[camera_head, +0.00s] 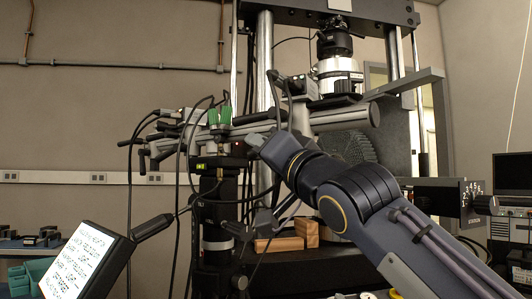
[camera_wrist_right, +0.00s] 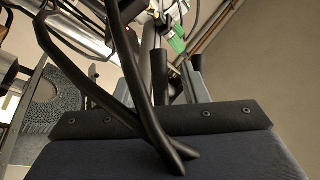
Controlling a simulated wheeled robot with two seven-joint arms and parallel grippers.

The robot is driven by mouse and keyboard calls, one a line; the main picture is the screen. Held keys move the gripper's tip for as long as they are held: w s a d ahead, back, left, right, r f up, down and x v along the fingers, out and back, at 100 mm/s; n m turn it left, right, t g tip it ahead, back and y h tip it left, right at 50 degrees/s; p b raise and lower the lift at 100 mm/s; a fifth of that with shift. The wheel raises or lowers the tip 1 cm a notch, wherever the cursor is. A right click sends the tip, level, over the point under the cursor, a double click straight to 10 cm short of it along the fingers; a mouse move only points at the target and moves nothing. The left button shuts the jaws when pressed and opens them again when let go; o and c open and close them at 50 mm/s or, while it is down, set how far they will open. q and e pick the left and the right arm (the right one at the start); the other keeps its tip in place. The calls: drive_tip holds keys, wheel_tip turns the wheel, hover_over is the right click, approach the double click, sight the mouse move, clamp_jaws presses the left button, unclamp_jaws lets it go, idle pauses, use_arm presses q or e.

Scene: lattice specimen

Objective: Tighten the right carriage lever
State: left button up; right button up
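The testing machine's horizontal grey carriage bar (camera_head: 345,117) crosses the middle of the head view. Black lever handles (camera_head: 143,152) stick out at its left end. I cannot pick out the right carriage lever with certainty. My left gripper is out of view.
Black cables loop down around the carriage and column. A tilted instruction screen (camera_head: 80,262) stands at the lower left. Wooden blocks (camera_head: 306,231) lie on the machine's base. A load cell (camera_head: 338,75) hangs above. A monitor (camera_head: 512,173) is at the far right.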

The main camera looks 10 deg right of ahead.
drive_tip(key=b+v, duration=0.3)
drive_tip(key=v, duration=0.3)
drive_tip(key=shift+b, duration=0.4)
idle(0.4)
